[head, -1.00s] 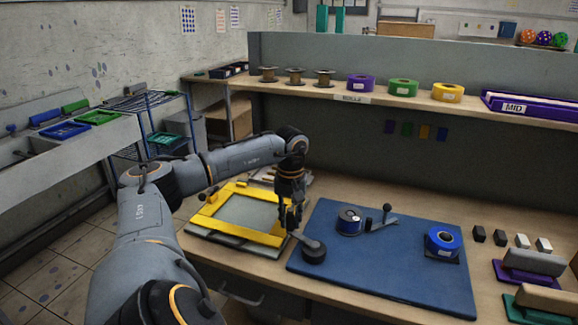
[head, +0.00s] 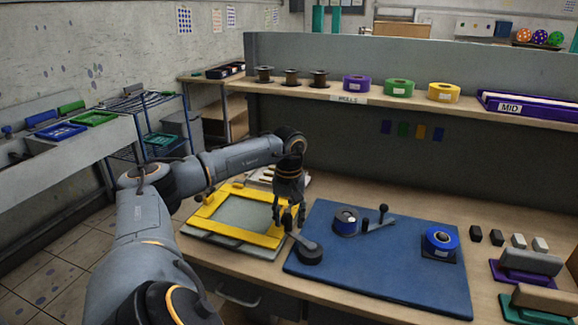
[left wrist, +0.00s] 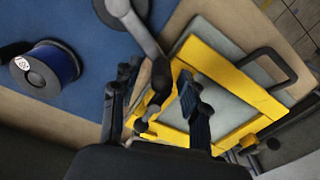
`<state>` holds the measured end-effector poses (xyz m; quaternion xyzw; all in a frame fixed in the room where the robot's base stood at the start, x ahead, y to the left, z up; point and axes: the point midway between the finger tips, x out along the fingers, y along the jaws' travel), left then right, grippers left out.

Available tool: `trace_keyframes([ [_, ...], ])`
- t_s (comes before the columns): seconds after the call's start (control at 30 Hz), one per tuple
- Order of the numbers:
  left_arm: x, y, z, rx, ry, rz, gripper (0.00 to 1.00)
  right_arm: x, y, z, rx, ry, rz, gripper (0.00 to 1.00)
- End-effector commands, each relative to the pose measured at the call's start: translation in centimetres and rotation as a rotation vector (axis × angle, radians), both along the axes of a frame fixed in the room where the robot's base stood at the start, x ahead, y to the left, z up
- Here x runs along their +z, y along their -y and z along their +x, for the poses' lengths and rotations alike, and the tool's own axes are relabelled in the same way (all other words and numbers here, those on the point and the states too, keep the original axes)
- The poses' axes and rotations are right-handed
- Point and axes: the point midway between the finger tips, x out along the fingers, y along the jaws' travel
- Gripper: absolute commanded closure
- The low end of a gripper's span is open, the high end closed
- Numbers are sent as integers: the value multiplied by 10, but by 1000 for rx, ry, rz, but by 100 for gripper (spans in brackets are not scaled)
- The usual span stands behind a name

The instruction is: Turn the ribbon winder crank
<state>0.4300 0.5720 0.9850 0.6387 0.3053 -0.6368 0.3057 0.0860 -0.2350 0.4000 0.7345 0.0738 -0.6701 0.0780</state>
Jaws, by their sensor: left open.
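A grey crank arm (head: 300,237) runs from a dark round hub (head: 309,254) on the left edge of the blue mat (head: 390,268). My left gripper (head: 287,220) points down at the arm's free end, with its fingers spread. In the left wrist view, the crank arm (left wrist: 141,32) ends in a dark handle (left wrist: 159,82) lying between my open fingers (left wrist: 155,105). I cannot tell whether either finger touches it. A dark-blue ribbon spool (head: 346,222) stands on the mat and also shows in the left wrist view (left wrist: 45,68). My right gripper is not in view.
A yellow frame (head: 262,238) lies left of the mat, below my left gripper. A lever with a black knob (head: 383,210) and a blue ribbon roll (head: 440,240) stand on the mat. Small blocks (head: 497,238) stand at right. A shelf (head: 300,90) with ribbon rolls runs behind.

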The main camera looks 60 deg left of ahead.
Motion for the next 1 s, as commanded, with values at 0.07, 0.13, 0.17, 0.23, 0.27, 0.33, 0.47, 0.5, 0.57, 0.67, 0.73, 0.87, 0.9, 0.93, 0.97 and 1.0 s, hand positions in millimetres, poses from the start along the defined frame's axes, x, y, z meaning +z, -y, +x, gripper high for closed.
trace_keyframes([
  [0.07, 0, 0, 0, -1, -1, 0, 55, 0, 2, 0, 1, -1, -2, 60],
  [0.13, 3, 0, 0, -1, -1, -1, 55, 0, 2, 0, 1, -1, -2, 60],
  [0.17, 6, 0, 0, -1, 0, 0, 55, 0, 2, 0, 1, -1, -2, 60],
  [0.23, 15, 0, 1, -1, 2, 0, 55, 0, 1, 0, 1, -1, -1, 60],
  [0.27, 20, 0, 1, 0, 2, 0, 55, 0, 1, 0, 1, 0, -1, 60],
  [0.33, 34, 0, 1, 0, 4, -1, 55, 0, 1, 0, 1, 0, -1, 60],
  [0.47, 63, 1, 2, -1, 7, -1, 55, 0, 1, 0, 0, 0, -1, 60],
  [0.5, 72, 1, 2, -1, 7, -1, 55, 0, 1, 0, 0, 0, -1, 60],
  [0.57, 84, 1, 2, -2, 6, -1, 55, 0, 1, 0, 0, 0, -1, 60],
  [0.67, 101, 1, 1, -1, 4, -1, 55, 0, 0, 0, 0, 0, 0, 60],
  [0.73, 108, 1, 2, -1, 3, -1, 55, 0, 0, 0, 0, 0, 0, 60],
  [0.87, 117, 0, 1, -1, 1, -1, 55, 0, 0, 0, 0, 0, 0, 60],
  [0.9, 119, 0, 1, -1, 1, -1, 55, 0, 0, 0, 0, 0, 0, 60],
  [0.93, 119, 0, 1, -1, 1, -1, 55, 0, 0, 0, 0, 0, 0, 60],
  [0.97, 120, 0, 1, -1, 1, -1, 55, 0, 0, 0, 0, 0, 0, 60],
  [1.0, 120, 0, 1, -1, 0, 0, 55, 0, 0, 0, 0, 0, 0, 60],
])
